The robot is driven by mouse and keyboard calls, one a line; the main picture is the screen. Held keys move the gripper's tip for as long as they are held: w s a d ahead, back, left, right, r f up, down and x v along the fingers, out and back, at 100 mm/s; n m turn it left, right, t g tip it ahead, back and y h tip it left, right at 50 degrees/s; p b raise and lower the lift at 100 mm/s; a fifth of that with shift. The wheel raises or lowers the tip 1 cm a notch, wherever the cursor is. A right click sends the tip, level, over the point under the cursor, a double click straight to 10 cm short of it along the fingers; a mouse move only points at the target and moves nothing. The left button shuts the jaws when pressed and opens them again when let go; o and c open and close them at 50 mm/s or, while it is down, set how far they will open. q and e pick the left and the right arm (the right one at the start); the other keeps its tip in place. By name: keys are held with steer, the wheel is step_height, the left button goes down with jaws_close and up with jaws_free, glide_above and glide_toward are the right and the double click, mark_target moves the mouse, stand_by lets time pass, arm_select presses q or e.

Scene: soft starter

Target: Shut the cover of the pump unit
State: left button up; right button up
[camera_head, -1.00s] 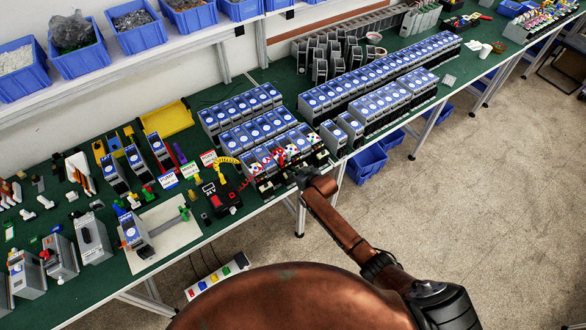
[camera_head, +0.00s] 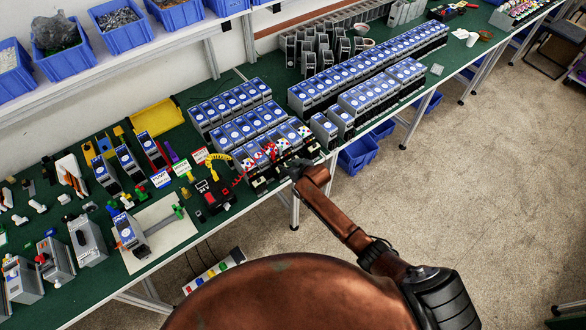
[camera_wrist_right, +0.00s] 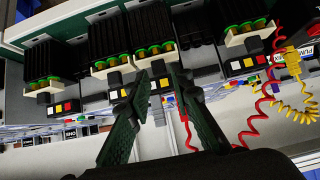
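A row of grey units with coloured checkered tops (camera_head: 270,152) stands at the bench's front edge in the head view. I cannot tell which is the pump unit or whether its cover is open. A white label starting "PUM" (camera_wrist_right: 293,60) shows at the right of the wrist view, partly cut off. My right gripper (camera_head: 303,168) is at the front edge, by the right end of this row. In the wrist view my right gripper (camera_wrist_right: 160,78) has its two dark green fingers apart, with nothing between them. Beyond them are black finned units with green-yellow terminals (camera_wrist_right: 153,50). My left gripper is out of view.
Coiled red and yellow cables (camera_wrist_right: 258,112) hang at the right of the wrist view. Rows of blue-topped units (camera_head: 370,75) fill the green bench. Blue bins (camera_head: 358,153) stand below it.

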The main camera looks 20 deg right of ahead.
steer(key=v, duration=1)
steer(key=shift+s, duration=0.2)
steer(key=shift+d+r, duration=0.1)
steer(key=s+d+f+m+g+h+b, duration=0.1)
steer(key=s+d+f+b, duration=0.45)
steer(key=f, duration=0.85)
steer(key=s+d+f+g+h+b, duration=0.1)
steer(key=s+d+f+g+b, duration=0.1)
steer(key=s+f, duration=0.95)
steer(key=s+d+f+m+g+h+b, duration=0.1)
steer(key=s+d+f+b, duration=0.25)
steer(key=f, duration=1.45)
arm_select(q)
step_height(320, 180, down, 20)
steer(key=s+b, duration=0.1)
steer(key=b, duration=0.7)
steer(key=shift+b, duration=0.4)
arm_select(e)
steer(key=s+f+g, duration=0.1)
steer(key=s+f, duration=0.7)
steer(key=s, duration=0.5)
steer(key=s+f+g, duration=0.2)
steer(key=s+f, duration=0.6)
steer(key=s, duration=0.5)
steer(key=s+f+g, duration=0.1)
steer(key=s+f, duration=0.7)
steer(key=s, duration=0.5)
steer(key=shift+d+f+m+h, duration=0.3)
steer(key=shift+d+f, duration=0.05)
steer(key=shift+f, duration=0.05)
